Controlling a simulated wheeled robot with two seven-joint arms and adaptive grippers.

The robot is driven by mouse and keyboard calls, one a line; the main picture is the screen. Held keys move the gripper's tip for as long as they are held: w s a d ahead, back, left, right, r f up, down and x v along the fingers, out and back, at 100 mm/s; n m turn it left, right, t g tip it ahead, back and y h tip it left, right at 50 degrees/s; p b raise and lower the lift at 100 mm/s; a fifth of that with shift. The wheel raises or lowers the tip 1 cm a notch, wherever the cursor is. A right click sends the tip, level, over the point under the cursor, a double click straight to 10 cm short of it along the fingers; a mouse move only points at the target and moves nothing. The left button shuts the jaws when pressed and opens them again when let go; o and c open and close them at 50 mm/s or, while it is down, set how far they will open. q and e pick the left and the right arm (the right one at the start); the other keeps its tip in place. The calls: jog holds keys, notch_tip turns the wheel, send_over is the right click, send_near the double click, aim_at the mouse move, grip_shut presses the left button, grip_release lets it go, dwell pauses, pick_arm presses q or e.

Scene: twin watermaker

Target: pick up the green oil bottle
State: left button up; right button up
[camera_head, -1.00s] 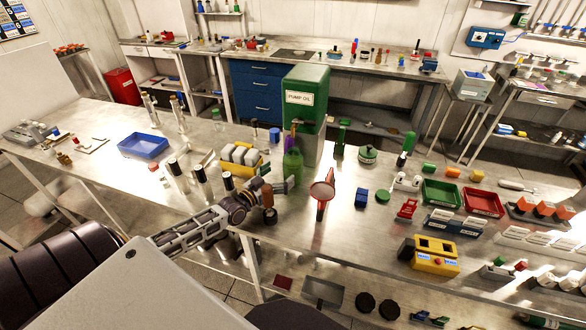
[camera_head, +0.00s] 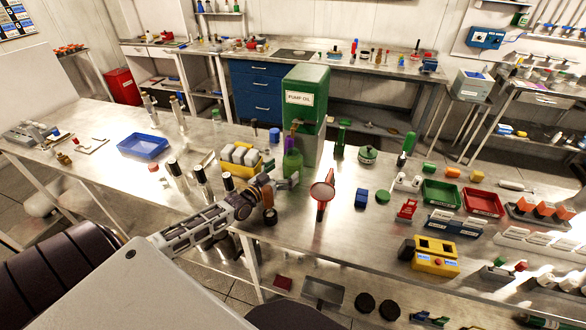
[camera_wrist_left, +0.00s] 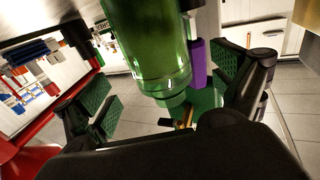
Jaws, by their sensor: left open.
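The green oil bottle (camera_head: 292,166) stands upright on the steel bench, in front of the green pump oil cabinet (camera_head: 306,110). My left gripper (camera_head: 288,181) is at the bottle's lower front and hides part of it. In the left wrist view the translucent green bottle (camera_wrist_left: 155,50) fills the upper middle, between the two green-padded fingers (camera_wrist_left: 168,95). The fingers are open and spread apart, with gaps on both sides of the bottle. I cannot tell whether anything touches it. My right gripper is not in view.
A yellow bin of pale containers (camera_head: 241,171) stands left of the bottle. A red-handled round item (camera_head: 321,194) stands close on its right. A purple object (camera_wrist_left: 198,63) is beside the bottle in the wrist view. A blue tray (camera_head: 143,146) lies farther left.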

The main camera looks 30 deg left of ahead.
pick_arm(q)
jog(key=shift+w+d, duration=0.15)
jog(key=shift+w, duration=0.9)
jog(key=shift+w+d, duration=0.15)
jog(key=shift+w, duration=0.9)
jog(key=shift+c, duration=0.3)
jog(key=c, duration=1.5)
jog(key=shift+r, duration=0.2)
jog(key=shift+r, duration=0.45)
jog(key=shift+s+a, duration=0.2)
jog(key=shift+s, duration=1.1)
jog(key=shift+s+a, duration=0.15)
jog(key=shift+s, duration=1.1)
jog(key=shift+s+a, duration=0.2)
jog(key=shift+s, duration=1.1)
notch_tip(320, 180, up, 14)
jog(key=shift+s+f, duration=0.1)
